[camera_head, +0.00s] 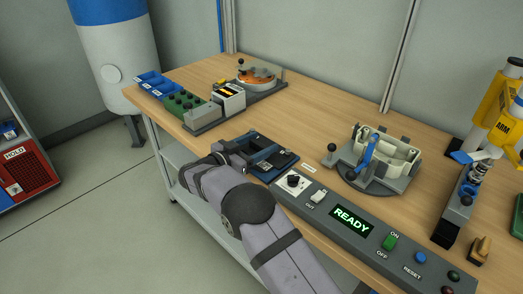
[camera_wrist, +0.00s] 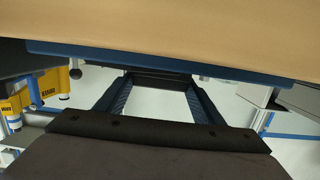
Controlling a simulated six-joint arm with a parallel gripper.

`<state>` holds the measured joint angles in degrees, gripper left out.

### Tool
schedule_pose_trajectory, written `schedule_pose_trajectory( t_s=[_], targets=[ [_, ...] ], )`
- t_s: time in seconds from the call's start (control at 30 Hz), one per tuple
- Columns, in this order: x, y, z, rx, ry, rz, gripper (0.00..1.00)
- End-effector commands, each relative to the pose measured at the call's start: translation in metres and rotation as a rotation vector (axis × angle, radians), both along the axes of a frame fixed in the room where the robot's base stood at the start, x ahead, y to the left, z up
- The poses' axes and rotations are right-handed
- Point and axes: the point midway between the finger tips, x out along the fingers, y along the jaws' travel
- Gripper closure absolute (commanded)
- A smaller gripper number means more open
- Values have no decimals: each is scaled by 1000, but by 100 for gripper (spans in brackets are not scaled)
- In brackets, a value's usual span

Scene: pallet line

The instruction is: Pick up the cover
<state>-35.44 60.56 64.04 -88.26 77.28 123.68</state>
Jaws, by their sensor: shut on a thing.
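My gripper (camera_head: 262,153) is at the front edge of the wooden table in the head view, low beside the control panel. In the wrist view its two blue fingers (camera_wrist: 160,79) stand apart and are shut on a dark flat piece between their tips. This piece seems to be the cover, but little of its shape shows. A long blue edge below a tan surface lies just beyond the fingertips in the wrist view. Whether the held piece touches it cannot be told.
The control panel (camera_head: 345,222) with a READY display runs along the front edge. A fixture with a pale housing (camera_head: 398,154) and blue lever stands behind it. Blue bins (camera_head: 154,83), a green block (camera_head: 184,103) and an orange round fixture (camera_head: 257,77) stand farther left. The middle tabletop is free.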

Motion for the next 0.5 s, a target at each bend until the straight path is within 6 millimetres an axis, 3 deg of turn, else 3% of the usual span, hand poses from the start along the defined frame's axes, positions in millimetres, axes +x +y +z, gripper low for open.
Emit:
schedule_pose_trajectory(
  t_s=[0.27,0.5],
  targets=[
    [0,0,6,1,-3,0,62],
    [0,0,36,3,-5,-1,62]
  ],
)
